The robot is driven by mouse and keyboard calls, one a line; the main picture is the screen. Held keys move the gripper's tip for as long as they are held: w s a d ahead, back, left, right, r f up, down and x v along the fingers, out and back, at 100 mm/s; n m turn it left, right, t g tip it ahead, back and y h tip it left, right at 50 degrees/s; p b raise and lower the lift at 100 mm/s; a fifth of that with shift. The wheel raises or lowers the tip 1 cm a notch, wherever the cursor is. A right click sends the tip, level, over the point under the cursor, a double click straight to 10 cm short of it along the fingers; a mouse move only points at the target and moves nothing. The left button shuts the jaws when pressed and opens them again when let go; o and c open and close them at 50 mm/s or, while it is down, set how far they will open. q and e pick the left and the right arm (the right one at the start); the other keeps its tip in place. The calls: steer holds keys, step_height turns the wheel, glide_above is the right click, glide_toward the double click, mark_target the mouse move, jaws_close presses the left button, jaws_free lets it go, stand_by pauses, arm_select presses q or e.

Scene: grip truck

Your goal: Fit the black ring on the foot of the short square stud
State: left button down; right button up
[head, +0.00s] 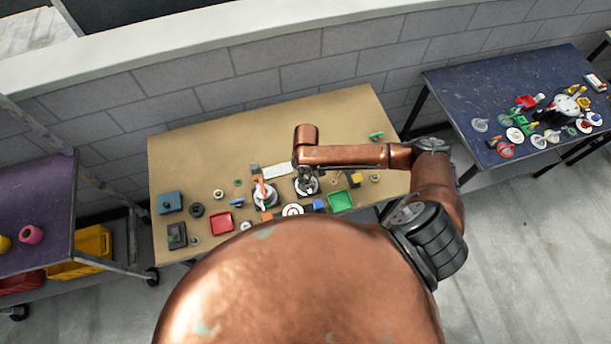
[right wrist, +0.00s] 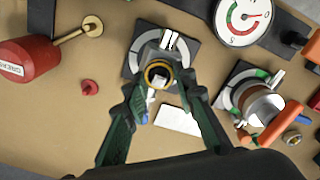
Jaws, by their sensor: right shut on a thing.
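My right gripper (head: 307,183) is low over a dark square base plate on the tan table. In the right wrist view, its two green fingers (right wrist: 161,86) are closed in on a small black ring (right wrist: 158,75) that shows a yellow inner edge. Just beyond the ring, a grey metal block (right wrist: 166,43) with a white slotted top stands on the dark base plate (right wrist: 133,67). The ring overlaps this block in the picture. I cannot tell whether it touches it, or which part is the square stud. My left gripper is not in view.
A dial gauge (right wrist: 243,16) and a clamp-like fixture with an orange handle (right wrist: 284,128) stand close by. A red cylinder (right wrist: 27,61) lies at the left. A green tray (head: 341,201) and a red tray (head: 220,223) are on the table. The table's back is mostly clear.

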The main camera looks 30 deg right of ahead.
steer(key=shift+f, duration=0.15)
steer(key=o, duration=1.2)
steer(key=shift+o, duration=0.4)
steer(key=shift+o, duration=1.4)
step_height(320, 180, up, 8)
steer(key=p, duration=0.9)
steer(key=shift+f+p, duration=0.25)
steer(key=shift+p, duration=0.1)
steer(key=shift+f, duration=0.1)
